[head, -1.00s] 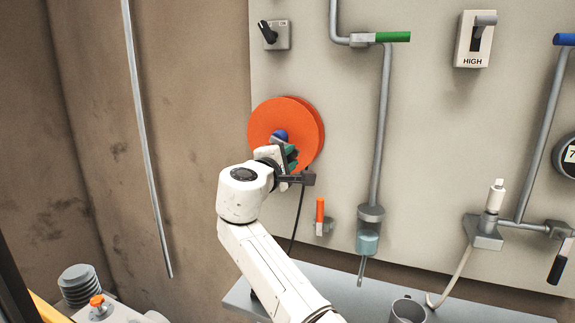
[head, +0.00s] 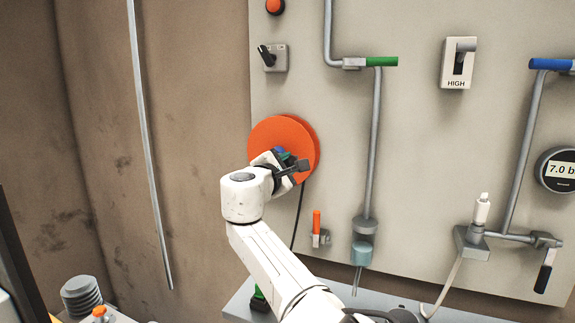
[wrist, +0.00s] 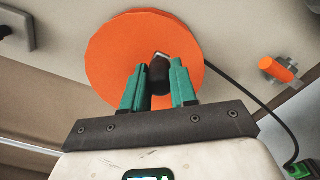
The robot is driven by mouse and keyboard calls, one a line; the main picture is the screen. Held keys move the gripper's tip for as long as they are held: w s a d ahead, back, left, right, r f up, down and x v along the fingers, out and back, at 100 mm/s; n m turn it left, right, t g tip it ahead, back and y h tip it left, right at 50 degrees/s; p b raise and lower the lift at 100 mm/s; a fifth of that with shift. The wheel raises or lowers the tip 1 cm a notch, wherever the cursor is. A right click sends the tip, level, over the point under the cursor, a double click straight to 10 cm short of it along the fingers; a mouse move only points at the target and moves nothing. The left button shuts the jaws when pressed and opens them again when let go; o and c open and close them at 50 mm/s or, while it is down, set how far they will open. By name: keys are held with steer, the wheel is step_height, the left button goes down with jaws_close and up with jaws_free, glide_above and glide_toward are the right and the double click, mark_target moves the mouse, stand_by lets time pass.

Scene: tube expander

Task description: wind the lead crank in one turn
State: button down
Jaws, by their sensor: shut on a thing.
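The lead crank is an orange disc (head: 270,138) on the wall panel, with a dark handle (wrist: 159,72) standing out from it. My gripper (head: 286,163) is in front of the disc's lower middle in the head view. In the wrist view my gripper's green fingers (wrist: 159,88) stand on both sides of the dark handle and are shut on it. The fingers partly hide the handle, and my gripper and arm cover part of the disc in the head view. A black lead (wrist: 238,95) runs from the disc down to a green plug (wrist: 298,169).
A vertical pipe with a green lever (head: 382,62) stands farther right. A rotary switch (head: 273,57) is above the disc. A grey shelf (head: 238,301) lies below. The wall left of the panel is mostly clear.

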steer(key=shift+a, duration=0.1)
steer(key=c, duration=0.9)
jaws_free()
steer(key=shift+s+f, duration=0.1)
steer(key=shift+b+v, duration=1.35)
steer(key=shift+v, duration=3.95)
